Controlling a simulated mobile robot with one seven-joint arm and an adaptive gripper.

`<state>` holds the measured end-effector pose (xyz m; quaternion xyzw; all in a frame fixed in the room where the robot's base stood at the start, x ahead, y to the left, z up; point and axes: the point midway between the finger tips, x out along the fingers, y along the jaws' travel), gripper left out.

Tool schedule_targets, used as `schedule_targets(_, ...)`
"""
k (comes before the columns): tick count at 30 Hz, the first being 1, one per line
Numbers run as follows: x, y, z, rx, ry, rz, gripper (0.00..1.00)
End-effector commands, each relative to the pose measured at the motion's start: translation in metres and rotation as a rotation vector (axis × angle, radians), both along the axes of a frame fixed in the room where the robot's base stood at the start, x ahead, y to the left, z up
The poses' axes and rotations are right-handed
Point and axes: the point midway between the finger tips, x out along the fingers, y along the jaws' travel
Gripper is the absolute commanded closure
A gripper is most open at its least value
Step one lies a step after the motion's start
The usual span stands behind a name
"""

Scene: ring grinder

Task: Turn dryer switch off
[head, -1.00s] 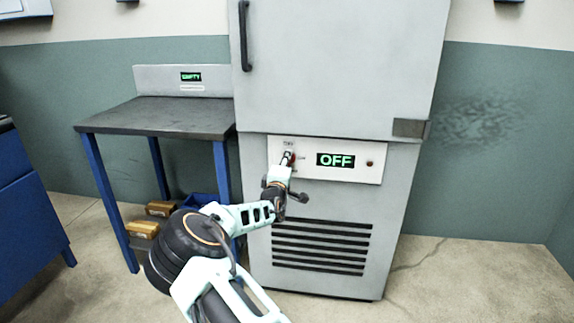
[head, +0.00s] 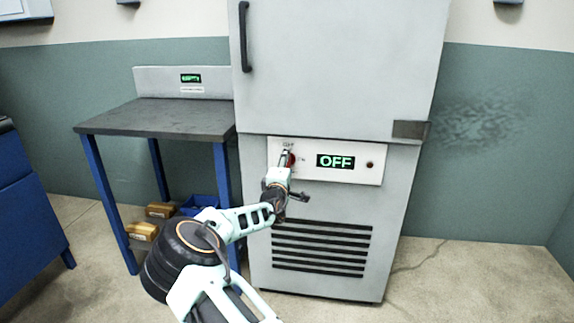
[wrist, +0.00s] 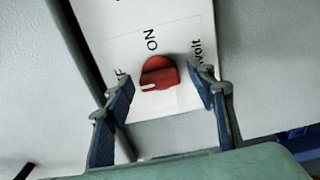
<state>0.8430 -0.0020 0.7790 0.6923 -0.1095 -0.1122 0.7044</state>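The dryer (head: 340,70) is a tall grey cabinet with a white control panel (head: 355,176). The panel's display (head: 335,161) reads OFF in green. The red switch knob (wrist: 158,73) shows in the wrist view. Its white mark points to the lower left, towards a partly hidden label ending in F. ON is printed above the knob. My gripper (wrist: 163,80) is open, with one finger on each side of the knob and visible gaps between. In the head view my gripper (head: 286,160) is in front of the panel's left end and partly covers the knob.
A dark-topped table (head: 160,116) with blue legs stands left of the dryer, with boxes (head: 142,231) and a blue bin beneath. A vent (head: 320,247) is below the panel. Floor to the right is clear.

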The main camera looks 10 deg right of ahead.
Motion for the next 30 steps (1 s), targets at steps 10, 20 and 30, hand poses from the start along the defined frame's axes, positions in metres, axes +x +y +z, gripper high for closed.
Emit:
schedule_targets(10, -0.003, 0.002, 0.0, 0.002, -0.002, 0.0, 0.48)
schedule_targets(20, -0.047, 0.017, 0.0, 0.002, 0.0, 0.002, 0.48)
schedule_targets(30, -0.1, 0.034, 0.0, 0.001, 0.0, 0.002, 0.48)
